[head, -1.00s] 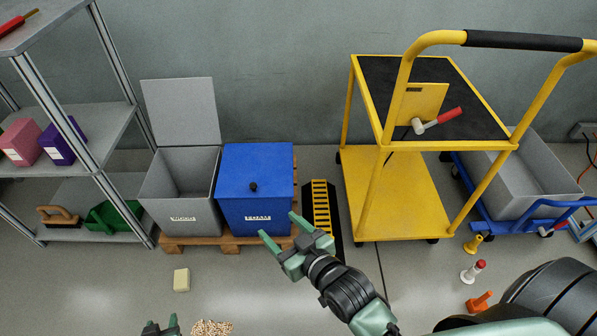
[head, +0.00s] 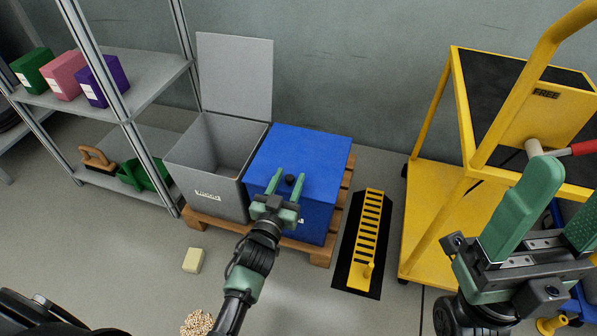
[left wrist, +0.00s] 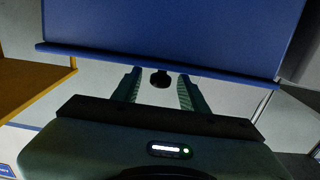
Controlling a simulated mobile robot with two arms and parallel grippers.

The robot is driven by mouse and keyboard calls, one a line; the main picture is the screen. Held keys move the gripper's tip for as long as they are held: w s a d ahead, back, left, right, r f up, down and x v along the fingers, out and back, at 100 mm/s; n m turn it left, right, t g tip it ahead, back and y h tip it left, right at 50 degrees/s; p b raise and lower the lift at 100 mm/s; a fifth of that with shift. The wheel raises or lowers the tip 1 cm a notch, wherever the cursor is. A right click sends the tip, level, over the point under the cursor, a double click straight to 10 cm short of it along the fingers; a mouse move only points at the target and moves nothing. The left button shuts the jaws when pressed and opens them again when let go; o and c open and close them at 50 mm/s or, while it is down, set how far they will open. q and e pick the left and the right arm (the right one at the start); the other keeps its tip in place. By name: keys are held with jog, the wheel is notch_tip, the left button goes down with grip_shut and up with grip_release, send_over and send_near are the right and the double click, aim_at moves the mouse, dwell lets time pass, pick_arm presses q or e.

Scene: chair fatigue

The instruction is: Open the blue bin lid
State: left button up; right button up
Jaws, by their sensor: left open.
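The blue bin (head: 318,215) stands on a wooden pallet with its flat blue lid (head: 325,155) shut. My right gripper (head: 552,205) is raised at the right, open and empty, close to the camera.
A grey bin (head: 205,165) with its lid up stands left of the blue bin. A black and yellow ramp-like piece (head: 365,235) lies right of the pallet (head: 320,252). A yellow cart (head: 425,220) stands farther right. A pale yellow block (head: 193,260) lies on the floor in front.

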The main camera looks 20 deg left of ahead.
aim_at(293, 170)
pick_arm(q)
jog(key=shift+w+b, duration=0.55)
jog(key=shift+w, duration=1.4)
grip_shut()
